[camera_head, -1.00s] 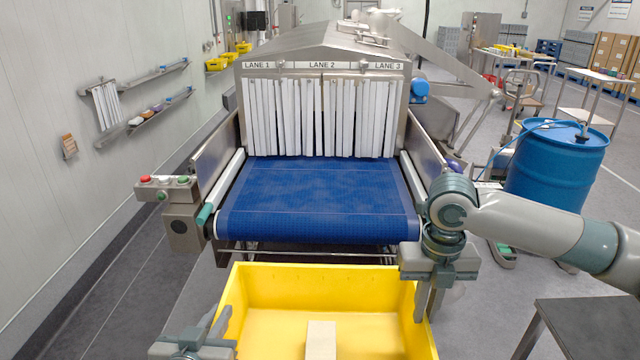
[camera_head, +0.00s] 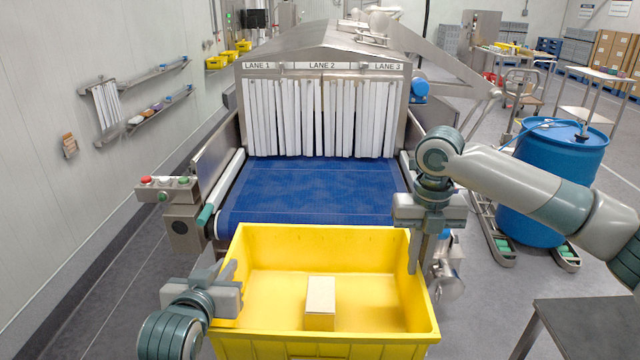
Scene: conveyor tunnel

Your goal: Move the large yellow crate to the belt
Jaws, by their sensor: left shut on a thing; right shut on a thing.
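The large yellow crate (camera_head: 330,348) is in the lower middle of the head view, in front of the blue belt (camera_head: 310,188). A pale box (camera_head: 320,300) stands inside it. My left gripper (camera_head: 228,290) is shut on the crate's left wall. My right gripper (camera_head: 415,245) is shut on the crate's right wall, with a finger showing inside the wall. The crate's far rim overlaps the belt's near edge in the picture. What is under the crate is hidden.
White strip curtains (camera_head: 320,118) hang at the tunnel mouth behind the belt. A button box (camera_head: 168,188) stands left of the belt. A blue drum (camera_head: 552,180) stands to the right, and a dark table (camera_head: 590,325) is at lower right. The visible belt is bare.

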